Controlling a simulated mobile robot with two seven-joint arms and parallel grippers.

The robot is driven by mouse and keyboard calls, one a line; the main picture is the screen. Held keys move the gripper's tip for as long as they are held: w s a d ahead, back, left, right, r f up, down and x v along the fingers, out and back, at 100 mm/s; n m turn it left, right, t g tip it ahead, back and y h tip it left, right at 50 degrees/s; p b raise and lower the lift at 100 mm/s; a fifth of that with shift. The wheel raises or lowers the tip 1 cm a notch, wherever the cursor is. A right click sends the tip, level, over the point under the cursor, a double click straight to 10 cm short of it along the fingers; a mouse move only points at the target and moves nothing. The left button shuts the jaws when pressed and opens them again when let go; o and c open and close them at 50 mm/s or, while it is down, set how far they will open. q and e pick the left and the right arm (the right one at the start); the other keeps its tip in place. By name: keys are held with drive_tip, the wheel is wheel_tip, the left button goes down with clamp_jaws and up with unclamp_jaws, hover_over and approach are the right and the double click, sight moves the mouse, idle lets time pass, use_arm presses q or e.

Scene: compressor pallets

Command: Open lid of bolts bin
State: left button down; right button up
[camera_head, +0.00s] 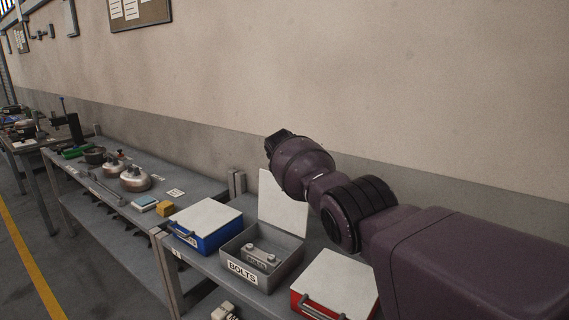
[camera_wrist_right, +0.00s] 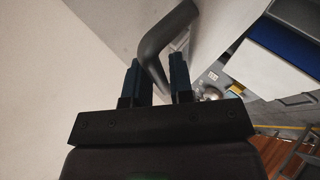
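The bolts bin (camera_head: 262,268) is a grey box labelled BOLTS on the bench, between a blue bin and a red bin. Its pale lid (camera_head: 283,203) stands raised, roughly upright, at the back edge, and the inside shows with a few grey parts in it. My right gripper (camera_head: 275,140) is above the top of the lid, mostly hidden by my wrist. In the right wrist view, a grey bar handle (camera_wrist_right: 152,48) passes between the two fingers of my right gripper (camera_wrist_right: 156,75). The fingers stand apart, with a small gap beside the bar. My left gripper is not in view.
The blue bin (camera_head: 206,243) and the red bin (camera_head: 305,298) have pale lids lying closed. Another bench (camera_head: 205,187) to the left carries metal compressor parts and small boxes. The wall (camera_head: 400,90) is close behind the benches.

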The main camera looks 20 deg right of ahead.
drive_tip(key=shift+s+a+r+p, duration=0.2)
drive_tip(key=shift+s+r+p, duration=0.15)
drive_tip(key=shift+r+p, duration=0.45)
drive_tip(key=shift+s+p, duration=0.2)
drive_tip(key=shift+p, duration=0.4)
drive_tip(key=p+v, duration=0.1)
drive_tip(key=v, duration=0.7)
drive_tip(key=shift+s+a, duration=0.2)
drive_tip(key=shift+s, duration=0.25)
